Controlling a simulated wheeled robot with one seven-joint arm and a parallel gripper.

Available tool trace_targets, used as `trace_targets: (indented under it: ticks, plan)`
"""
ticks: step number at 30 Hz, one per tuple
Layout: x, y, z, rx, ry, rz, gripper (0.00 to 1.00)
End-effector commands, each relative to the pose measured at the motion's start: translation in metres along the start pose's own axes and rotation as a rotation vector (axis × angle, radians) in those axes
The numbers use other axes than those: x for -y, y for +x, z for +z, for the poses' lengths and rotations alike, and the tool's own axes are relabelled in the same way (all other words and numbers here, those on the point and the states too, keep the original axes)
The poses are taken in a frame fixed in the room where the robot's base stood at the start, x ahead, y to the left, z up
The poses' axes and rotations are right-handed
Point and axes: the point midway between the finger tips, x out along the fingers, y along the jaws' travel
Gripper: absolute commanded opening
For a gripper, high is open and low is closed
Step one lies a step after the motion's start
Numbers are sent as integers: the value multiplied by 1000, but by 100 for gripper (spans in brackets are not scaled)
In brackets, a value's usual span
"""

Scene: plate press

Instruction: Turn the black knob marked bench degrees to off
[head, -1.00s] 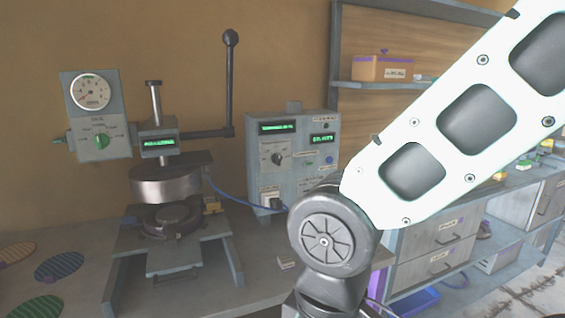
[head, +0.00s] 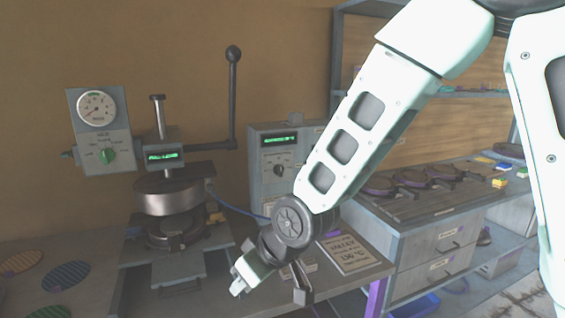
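My forearm and wrist hide the right part of the box.
A press (head: 168,198) with a tall upright lever (head: 233,95) stands left of the box. A gauge panel with a green knob (head: 107,156) is further left. A printed sign (head: 350,256) lies on the bench right of my wrist. Striped discs lie at the left.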

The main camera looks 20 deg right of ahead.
Motion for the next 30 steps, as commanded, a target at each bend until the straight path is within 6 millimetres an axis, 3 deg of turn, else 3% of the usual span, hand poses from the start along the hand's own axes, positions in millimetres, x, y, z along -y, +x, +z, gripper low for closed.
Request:
trace_targets:
  ticks: [3,6,10,15,18,21,26,30]
  plan:
    - [-55,16,-48,-195,54,51,34]
    - [-107,24,-79,-369,95,118,34]
    - [-179,22,-103,-590,148,234,34]
    - [-260,5,-104,-823,206,407,34]
    - [-288,-5,-99,-910,223,485,34]
    - [-304,-12,-94,-960,232,532,34]
    - [-314,-12,-98,-982,234,553,34]
    - [-324,-4,-114,-981,235,551,34]
